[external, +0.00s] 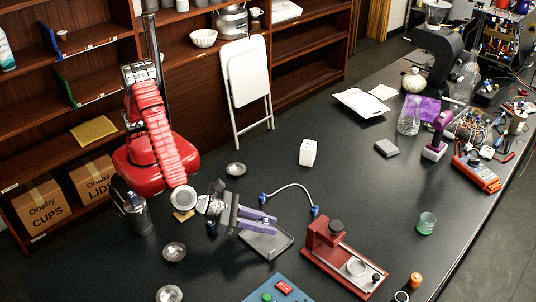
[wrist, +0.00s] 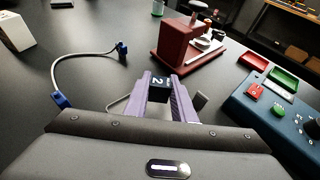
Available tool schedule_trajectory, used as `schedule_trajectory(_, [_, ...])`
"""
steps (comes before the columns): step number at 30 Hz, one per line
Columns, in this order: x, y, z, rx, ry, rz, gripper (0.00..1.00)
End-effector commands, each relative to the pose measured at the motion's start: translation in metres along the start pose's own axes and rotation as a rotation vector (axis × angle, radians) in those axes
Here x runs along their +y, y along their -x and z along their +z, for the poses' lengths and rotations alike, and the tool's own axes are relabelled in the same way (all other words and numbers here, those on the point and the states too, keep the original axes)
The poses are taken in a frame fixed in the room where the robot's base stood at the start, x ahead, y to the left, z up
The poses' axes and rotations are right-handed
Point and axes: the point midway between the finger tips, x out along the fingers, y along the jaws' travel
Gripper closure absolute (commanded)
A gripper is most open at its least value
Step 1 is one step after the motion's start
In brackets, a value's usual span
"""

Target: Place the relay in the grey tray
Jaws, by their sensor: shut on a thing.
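The grey tray (external: 272,246) lies flat on the dark table, just below and beside the fingers in the external view. The fingers overlap its far edge there. In the wrist view the gripper hides most of the tray. The exact height of the block above it cannot be told.
A red machine (external: 345,262) stands right of the tray. A blue panel (external: 290,290) with red and green parts is at the front. A cable with blue ends (external: 290,188) lies behind the tray, and a white block (external: 308,152) stands farther back. The table between is mostly clear.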

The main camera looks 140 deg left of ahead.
Motion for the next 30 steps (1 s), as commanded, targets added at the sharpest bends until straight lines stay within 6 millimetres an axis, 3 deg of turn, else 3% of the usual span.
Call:
schedule_trajectory(7, [0.000, -0.002, -0.005, 0.001, 0.000, 0.001, 0.99])
schedule_trajectory(16, [0.000, -0.014, -0.034, 0.001, 0.000, 0.000, 0.99])
schedule_trajectory(27, [0.000, -0.015, -0.036, 0.000, 0.000, 0.000, 0.99])
schedule_trajectory(28, [0.000, -0.015, -0.036, 0.000, 0.000, 0.000, 0.75])
schedule_trajectory(30, [0.000, -0.015, -0.036, 0.000, 0.000, 0.000, 0.70])
